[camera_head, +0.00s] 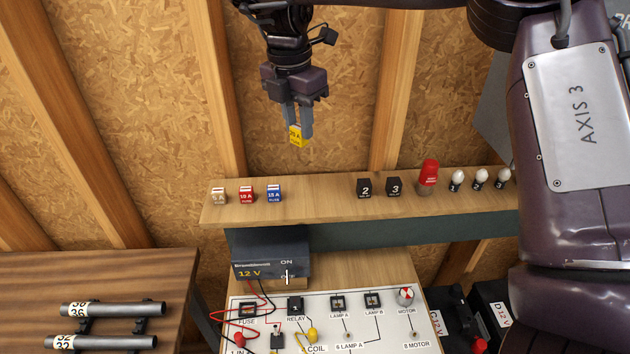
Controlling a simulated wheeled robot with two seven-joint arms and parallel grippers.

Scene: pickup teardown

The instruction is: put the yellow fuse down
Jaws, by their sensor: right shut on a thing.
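The yellow fuse (298,137) is between the fingertips of my right gripper (299,124), which is shut on it. It hangs above the wooden shelf (325,205), in front of the chipboard wall, apart from any surface. On the shelf stand a white fuse (218,196), a red fuse (246,194) and a blue fuse (274,193) in a row at the left. A bare stretch of shelf lies to the right of the blue fuse. My left gripper is not in view.
Black relays (364,188), a red lamp (428,176) and several white bulbs (457,180) stand farther right on the shelf. A 12 V supply (270,258) and a test board (385,335) are below. Metal tubes (115,309) lie at the lower left. My purple arm fills the right side.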

